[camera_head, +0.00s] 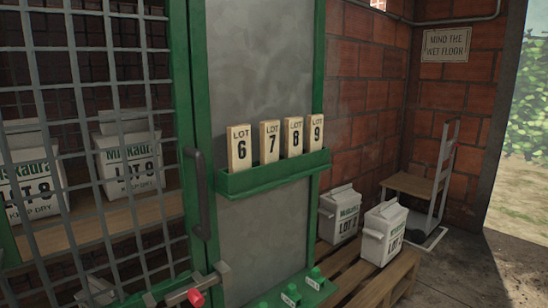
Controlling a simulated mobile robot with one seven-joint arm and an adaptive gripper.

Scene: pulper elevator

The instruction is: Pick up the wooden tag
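Several pale wooden tags stand upright in a row in a green tray (275,178) on the grey panel. From left to right they read LOT 6 (239,149), LOT 7 (270,142), LOT 8 (292,137) and LOT 9 (316,132). Their lower ends are hidden behind the tray's front lip. The LOT 6 tag stands a little apart from the others. I cannot tell from the view which tag is meant. My gripper is not in view.
A green-framed mesh gate (95,120) with a dark handle (201,190) stands at left, with white bags behind it. A red-tipped latch (194,297) and green buttons (290,293) are below. White bags (384,232) sit on a pallet (385,278) at right, near a hand truck (437,190).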

